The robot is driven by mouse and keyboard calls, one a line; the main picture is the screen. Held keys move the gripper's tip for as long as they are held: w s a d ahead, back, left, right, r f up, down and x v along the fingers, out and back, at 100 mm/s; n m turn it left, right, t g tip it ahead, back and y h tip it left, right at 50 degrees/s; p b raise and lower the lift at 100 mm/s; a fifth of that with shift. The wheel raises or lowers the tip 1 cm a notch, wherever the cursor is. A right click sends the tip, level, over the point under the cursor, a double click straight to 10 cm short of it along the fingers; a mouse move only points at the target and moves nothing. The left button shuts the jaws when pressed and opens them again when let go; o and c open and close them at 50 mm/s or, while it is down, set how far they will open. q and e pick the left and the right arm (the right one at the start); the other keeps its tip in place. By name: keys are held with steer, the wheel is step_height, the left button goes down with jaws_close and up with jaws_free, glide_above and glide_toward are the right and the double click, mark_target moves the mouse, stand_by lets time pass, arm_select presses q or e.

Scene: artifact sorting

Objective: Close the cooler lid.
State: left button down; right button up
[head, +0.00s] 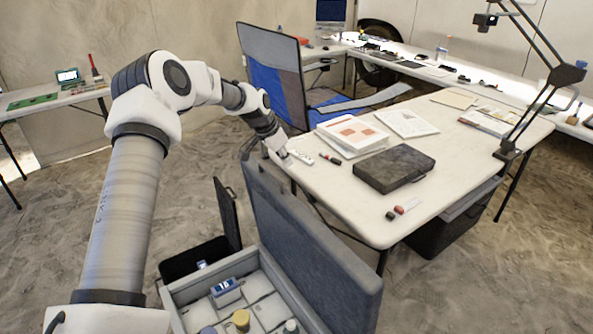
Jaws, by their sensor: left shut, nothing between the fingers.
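The cooler (178,296) stands at the bottom of the head view, its near part cut off by the frame. Its grey-blue lid (315,250) is open and stands about upright along the cooler's right side. My left gripper (277,150) is shut and empty, at the far top corner of the lid, with the table edge behind it. I cannot tell whether it touches the lid. Inside the cooler are a blue and white item (226,287), a yellow cylinder (241,319) and a grey-topped cylinder (291,326). My right gripper is not in view.
A white table (360,218) is right of the lid, bearing a dark flat case (394,168), papers and small items. An open black case (192,258) is behind the cooler. Sandy floor is clear at left.

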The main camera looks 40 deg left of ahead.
arm_select(q)
steer(key=w+a+x, duration=0.1)
steer(key=x, duration=0.8)
steer(key=s, duration=0.1)
steer(key=s+p, duration=0.2)
steer(key=s, duration=0.1)
steer(key=shift+s+a+r, duration=0.15)
steer(key=shift+a+r, duration=0.05)
steer(key=shift+r, duration=0.1)
steer(key=shift+w+f, duration=0.2)
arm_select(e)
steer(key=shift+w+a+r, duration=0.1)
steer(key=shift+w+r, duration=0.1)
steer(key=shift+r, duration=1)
